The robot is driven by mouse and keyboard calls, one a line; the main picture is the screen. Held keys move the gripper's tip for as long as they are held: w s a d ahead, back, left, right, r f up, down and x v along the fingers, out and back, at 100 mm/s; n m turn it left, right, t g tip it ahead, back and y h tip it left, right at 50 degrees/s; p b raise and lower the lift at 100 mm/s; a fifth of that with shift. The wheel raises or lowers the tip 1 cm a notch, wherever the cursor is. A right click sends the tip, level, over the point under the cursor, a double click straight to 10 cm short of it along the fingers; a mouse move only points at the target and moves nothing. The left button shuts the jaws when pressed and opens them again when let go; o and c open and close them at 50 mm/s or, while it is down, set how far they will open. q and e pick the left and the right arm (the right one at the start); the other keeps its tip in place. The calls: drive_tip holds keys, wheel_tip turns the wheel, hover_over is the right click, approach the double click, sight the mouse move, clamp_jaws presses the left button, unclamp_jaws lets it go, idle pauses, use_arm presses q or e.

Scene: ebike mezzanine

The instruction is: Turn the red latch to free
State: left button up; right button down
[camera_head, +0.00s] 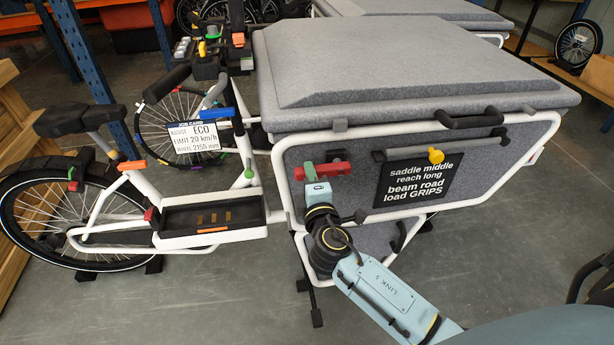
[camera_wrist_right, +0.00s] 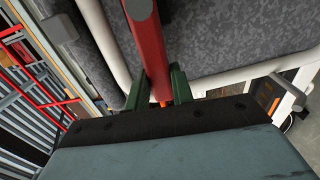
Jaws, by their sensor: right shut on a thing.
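The red latch (camera_head: 334,169) is a red bar on the side of the grey cargo box, near its left end in the head view. My right gripper (camera_head: 311,177) reaches up to it from below, with its green fingers at the bar's left part. In the right wrist view the red latch (camera_wrist_right: 150,45) runs down between the two dark green fingers (camera_wrist_right: 160,90), which are shut on it. A small orange bit shows between the fingertips. The fingers hide part of the latch. My left gripper is not in view.
The white bike with an open black tray (camera_head: 210,216) stands left. Grey floor (camera_head: 520,230) is clear at right.

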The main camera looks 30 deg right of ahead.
drive_tip(key=c, duration=1.2)
unclamp_jaws()
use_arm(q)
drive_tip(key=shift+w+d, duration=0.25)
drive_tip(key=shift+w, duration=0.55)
use_arm(e)
drive_tip(key=v, duration=1.3)
drive_tip(key=shift+s, duration=0.2)
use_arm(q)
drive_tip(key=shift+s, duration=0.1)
use_arm(e)
drive_tip(key=shift+a, duration=0.1)
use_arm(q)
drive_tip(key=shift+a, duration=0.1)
